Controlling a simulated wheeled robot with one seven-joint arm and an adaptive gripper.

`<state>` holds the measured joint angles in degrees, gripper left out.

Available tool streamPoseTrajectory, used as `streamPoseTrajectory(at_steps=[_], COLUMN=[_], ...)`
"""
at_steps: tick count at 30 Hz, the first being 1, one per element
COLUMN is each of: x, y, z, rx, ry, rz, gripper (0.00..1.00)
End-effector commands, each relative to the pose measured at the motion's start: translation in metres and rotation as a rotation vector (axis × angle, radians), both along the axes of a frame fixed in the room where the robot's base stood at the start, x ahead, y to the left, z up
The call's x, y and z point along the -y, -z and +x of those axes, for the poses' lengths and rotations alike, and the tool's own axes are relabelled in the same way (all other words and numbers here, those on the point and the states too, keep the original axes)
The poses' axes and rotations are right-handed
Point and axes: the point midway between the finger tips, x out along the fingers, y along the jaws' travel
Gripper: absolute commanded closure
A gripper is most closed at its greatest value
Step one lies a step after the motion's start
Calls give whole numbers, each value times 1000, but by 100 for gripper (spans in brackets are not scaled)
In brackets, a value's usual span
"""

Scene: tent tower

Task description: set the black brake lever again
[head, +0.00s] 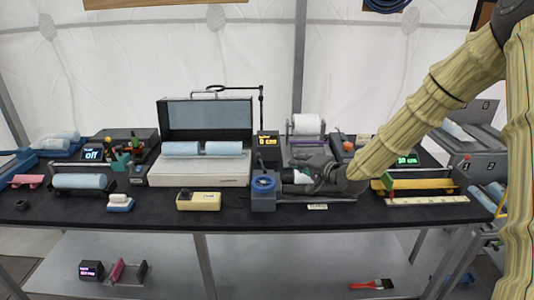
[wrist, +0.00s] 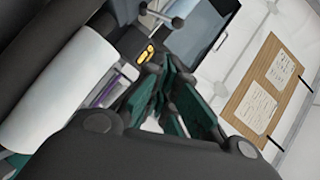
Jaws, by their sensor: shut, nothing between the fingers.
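My gripper (head: 312,180) is low over the middle of the dark bench in the head view, beside a grey block with a blue ring (head: 263,184). In the wrist view its dark green fingers (wrist: 164,68) run together with nothing between them. A dark rod with a round knob (wrist: 177,22) shows beyond the fingertips, apart from them in the picture. I cannot tell whether it is the brake lever. I cannot make out the black brake lever in the head view, where my gripper and arm cover part of this spot.
A display box (head: 268,140) and a white roll on a stand (head: 306,125) are behind my gripper. An open-lidded case (head: 200,168) with blue rolls is to the left. A yellow bar (head: 418,184) and a pale strip (head: 428,201) lie right. The bench's front edge is mostly clear.

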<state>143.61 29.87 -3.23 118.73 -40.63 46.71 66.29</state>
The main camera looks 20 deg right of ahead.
Motion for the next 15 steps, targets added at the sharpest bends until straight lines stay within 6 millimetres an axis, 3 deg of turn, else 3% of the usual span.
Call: streamPoseTrajectory(at_steps=[5, 15], x=[3, -11], y=[-14, -6], z=[7, 41], rx=[22, 20], ry=[0, -3], rz=[23, 20], gripper=[100, 100])
